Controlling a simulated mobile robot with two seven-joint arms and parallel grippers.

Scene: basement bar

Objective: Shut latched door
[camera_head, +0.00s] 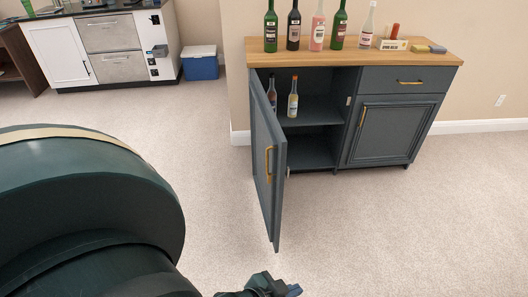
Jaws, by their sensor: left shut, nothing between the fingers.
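The dark blue-grey cabinet (358,82) stands against the wall in the head view. Its left door (268,160) is swung wide open toward me, with a brass handle (269,163) on its outer face. Two bottles (292,98) stand on the shelf inside. The right door (391,130) is shut. My left gripper (285,288) shows at the bottom edge, below and apart from the open door, partly cut off by the frame. It is shut and holds nothing. My right gripper is not in view.
Several bottles (317,32) and small items stand on the wooden top (430,58). A blue cooler (200,66) and a counter with white and steel fronts (110,66) are at the back left. Carpet (400,225) is clear in front of the cabinet.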

